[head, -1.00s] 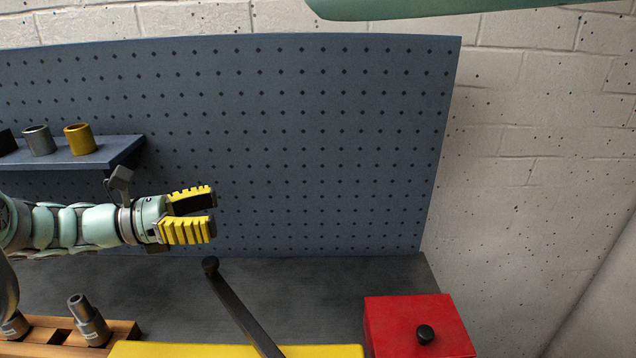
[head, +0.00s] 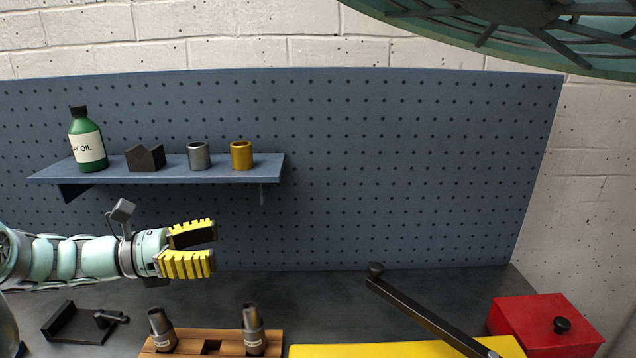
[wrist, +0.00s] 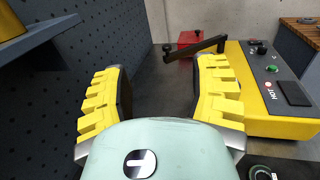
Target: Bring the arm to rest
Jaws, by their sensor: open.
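My gripper (head: 214,248) is in the left half of the head view, at the end of my pale green arm, which reaches in from the left edge. Its two yellow ribbed fingers are apart with nothing between them. It is held in the air in front of the blue pegboard (head: 400,170), below the shelf (head: 110,172) and above the dark bench (head: 310,300). In the wrist view the gripper (wrist: 162,85) also shows open and empty, with bare bench between the fingers.
The shelf bears a green oil bottle (head: 87,140), a dark V-shaped block (head: 146,157), a grey cup (head: 199,155) and a yellow cup (head: 242,155). Below are a wooden rack (head: 210,346), a yellow machine (wrist: 262,95) with a dark lever (head: 430,318), and a red box (head: 545,325).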

